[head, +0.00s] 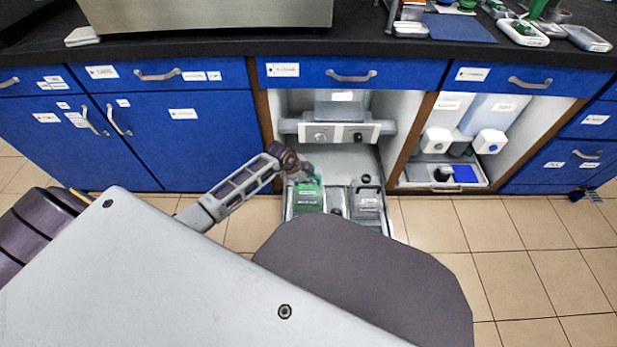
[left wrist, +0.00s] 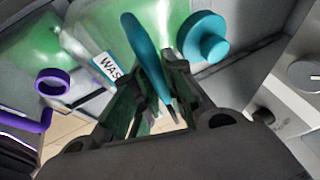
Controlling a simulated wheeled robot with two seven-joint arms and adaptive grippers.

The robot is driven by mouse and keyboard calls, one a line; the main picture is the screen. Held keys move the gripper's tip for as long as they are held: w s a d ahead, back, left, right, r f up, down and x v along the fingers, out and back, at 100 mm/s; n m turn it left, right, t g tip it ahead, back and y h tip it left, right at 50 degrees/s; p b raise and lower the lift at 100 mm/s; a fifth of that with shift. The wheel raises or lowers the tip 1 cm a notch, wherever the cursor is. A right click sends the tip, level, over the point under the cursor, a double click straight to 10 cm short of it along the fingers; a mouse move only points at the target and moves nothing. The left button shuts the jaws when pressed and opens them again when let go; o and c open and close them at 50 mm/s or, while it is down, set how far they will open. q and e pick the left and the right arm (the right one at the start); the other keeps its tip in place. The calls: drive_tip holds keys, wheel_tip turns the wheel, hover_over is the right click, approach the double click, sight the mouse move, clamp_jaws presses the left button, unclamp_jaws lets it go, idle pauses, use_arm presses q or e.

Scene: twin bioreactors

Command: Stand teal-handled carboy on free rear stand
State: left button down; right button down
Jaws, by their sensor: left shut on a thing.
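The teal-handled carboy has a green body (head: 308,198) and sits low in the open middle bay in the head view. In the left wrist view its teal handle (left wrist: 140,42) and round teal cap (left wrist: 203,38) are close up. My left gripper (head: 298,173) is shut on the teal handle, with its dark fingers (left wrist: 152,92) around it. A second green-tinted vessel with a purple-ringed cap (left wrist: 52,82) and purple handle is beside it in the left wrist view. I cannot make out the free rear stand. My right gripper is not in view.
A grey container (head: 368,203) stands right of the carboy. A grey unit with a knob panel (head: 335,133) is above and behind. Blue cabinets (head: 140,145) flank the bay at left. An open bay at right holds white-capped containers (head: 489,141). Tiled floor (head: 520,255) at right is clear.

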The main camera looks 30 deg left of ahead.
sight(308, 186)
use_arm(q)
drive_tip(key=shift+w+f, duration=0.1)
drive_tip(key=shift+w, duration=0.05)
idle(0.4)
drive_tip(key=shift+f, duration=0.2)
drive_tip(key=shift+f+b, duration=1.45)
drive_tip(key=shift+f, duration=0.85)
drive_tip(key=c, duration=1.8)
unclamp_jaws()
drive_tip(key=shift+f, duration=0.2)
drive_tip(key=o, duration=0.3)
drive_tip(key=shift+s, duration=0.2)
drive_tip(key=shift+r, duration=0.15)
